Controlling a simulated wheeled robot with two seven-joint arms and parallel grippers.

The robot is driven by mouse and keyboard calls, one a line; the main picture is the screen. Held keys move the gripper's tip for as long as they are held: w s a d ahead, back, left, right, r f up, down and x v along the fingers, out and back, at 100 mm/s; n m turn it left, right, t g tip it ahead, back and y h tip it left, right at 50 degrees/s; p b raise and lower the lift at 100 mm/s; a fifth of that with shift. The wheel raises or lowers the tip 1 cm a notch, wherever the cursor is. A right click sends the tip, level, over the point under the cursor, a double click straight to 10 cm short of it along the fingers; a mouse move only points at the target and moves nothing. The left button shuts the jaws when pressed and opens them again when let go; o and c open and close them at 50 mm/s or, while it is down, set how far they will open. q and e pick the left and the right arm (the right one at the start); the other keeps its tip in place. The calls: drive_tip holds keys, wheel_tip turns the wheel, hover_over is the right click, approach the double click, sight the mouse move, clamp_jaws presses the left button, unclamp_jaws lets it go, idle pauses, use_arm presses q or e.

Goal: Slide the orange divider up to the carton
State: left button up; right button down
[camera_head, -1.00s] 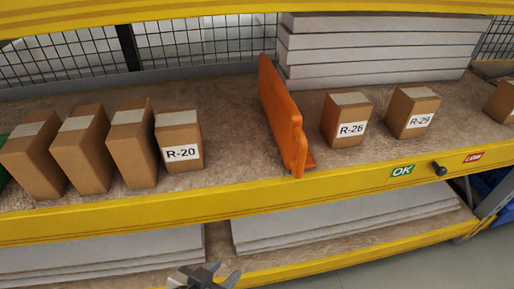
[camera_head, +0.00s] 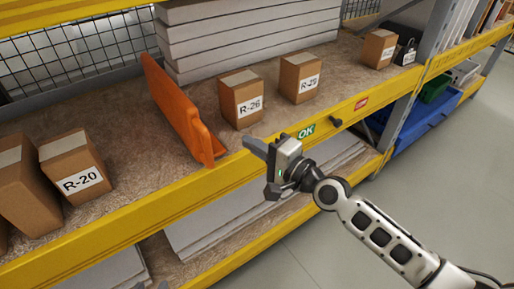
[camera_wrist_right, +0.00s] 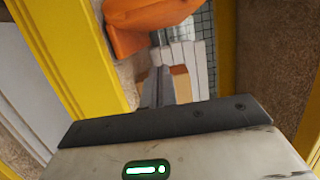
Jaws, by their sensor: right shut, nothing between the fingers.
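The orange divider (camera_head: 178,108) stands upright on the shelf, running front to back. The R-26 carton (camera_head: 241,98) stands to its right with a small gap. The R-20 carton (camera_head: 73,170) stands further off to its left. My right gripper (camera_head: 255,147) is shut and empty in front of the shelf edge, to the right of the divider's front end and apart from it. In the right wrist view, the divider (camera_wrist_right: 135,22) is at the top, beyond the shut fingers (camera_wrist_right: 155,92).
The R-29 carton (camera_head: 301,78) stands right of R-26, with another carton (camera_head: 379,49) and a black padlock-like item (camera_head: 405,53) beyond. A yellow shelf beam (camera_head: 150,205) runs along the front. White boards (camera_head: 240,35) are stacked behind.

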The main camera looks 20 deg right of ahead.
drive_tip(key=x, duration=0.6)
drive_tip(key=a+p, duration=0.1)
drive_tip(key=s+a+p, duration=0.1)
drive_tip(key=a, duration=0.1)
drive_tip(key=shift+s+a+r, duration=0.1)
drive_tip(key=shift+s, duration=0.05)
drive_tip(key=shift+s+a, duration=0.1)
drive_tip(key=shift+a, duration=0.2)
drive_tip(key=shift+a, duration=0.1)
